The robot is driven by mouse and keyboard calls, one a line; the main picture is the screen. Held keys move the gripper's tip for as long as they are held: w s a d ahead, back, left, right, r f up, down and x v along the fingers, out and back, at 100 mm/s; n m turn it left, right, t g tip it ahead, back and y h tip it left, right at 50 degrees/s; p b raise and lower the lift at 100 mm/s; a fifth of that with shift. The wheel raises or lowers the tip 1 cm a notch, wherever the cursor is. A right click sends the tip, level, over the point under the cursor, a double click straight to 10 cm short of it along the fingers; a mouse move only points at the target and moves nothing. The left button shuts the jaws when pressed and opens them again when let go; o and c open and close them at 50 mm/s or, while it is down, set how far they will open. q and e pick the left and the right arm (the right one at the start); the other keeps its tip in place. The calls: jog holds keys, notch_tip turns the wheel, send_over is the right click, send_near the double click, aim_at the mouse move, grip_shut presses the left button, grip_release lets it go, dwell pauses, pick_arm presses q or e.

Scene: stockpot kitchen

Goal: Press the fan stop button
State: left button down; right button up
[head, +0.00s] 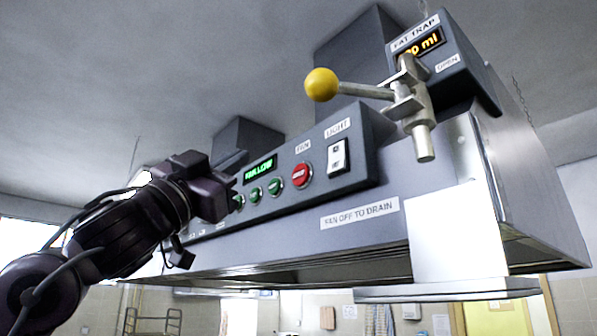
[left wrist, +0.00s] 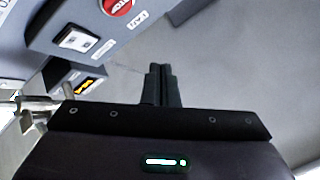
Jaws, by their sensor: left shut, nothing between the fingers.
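The red stop button (head: 301,175) is on the hood's sloping control panel, under a small label reading FAN. It also shows at the top of the left wrist view (left wrist: 118,5), partly cut off. Green buttons (head: 274,187) sit to its left, below a green-lit display (head: 260,168). My left gripper (head: 234,188) is in front of the panel's left part, left of the red button and apart from it. In the left wrist view its fingers (left wrist: 162,72) are together with nothing between them. My right gripper is not in view.
A white light switch (head: 337,156) is right of the red button. A yellow-knobbed lever (head: 321,84) on a metal valve (head: 412,100) sticks out above the panel. A fat trap box (head: 440,62) with an amber display is at upper right. The hood's lower edge overhangs the room.

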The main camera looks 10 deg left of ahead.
aim_at(301, 175)
pick_arm(q)
jog(key=shift+s+r, duration=0.1)
jog(key=shift+r, duration=0.1)
jog(key=w+d+p, duration=0.2)
jog(key=w+d, duration=0.3)
jog(key=w, duration=0.2)
jog(key=shift+d, duration=0.25)
dwell(2.3)
jog(key=shift+w+d, duration=0.25)
jog(key=shift+w, duration=0.1)
